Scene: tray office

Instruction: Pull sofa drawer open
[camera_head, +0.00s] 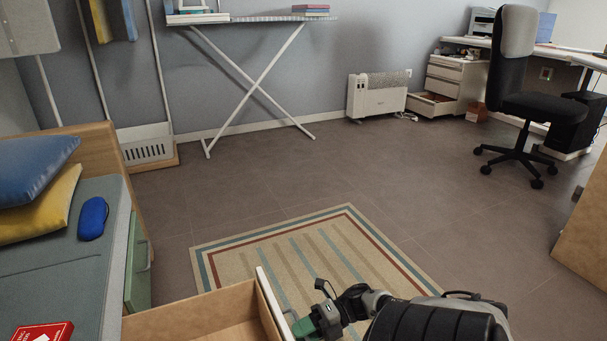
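The grey sofa (100,225) fills the left side. A sofa drawer (200,322) with light wooden walls stands pulled out from it at the bottom, and its inside shows. Its pale front panel (270,303) faces right. My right gripper (303,326), with green parts, is at the outer side of this front panel, low in the picture. Its fingertips are partly hidden, so I cannot tell whether it grips the panel. A green panel (138,265) sits on the sofa's side farther back. My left gripper is not in view.
A striped rug (330,235) lies on the open floor. On the sofa are a blue pillow (35,165), a yellow pillow (40,210), a dark blue item (92,218) and a red box (43,332). A wooden panel (585,220) stands at right; an office chair (515,95) is behind.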

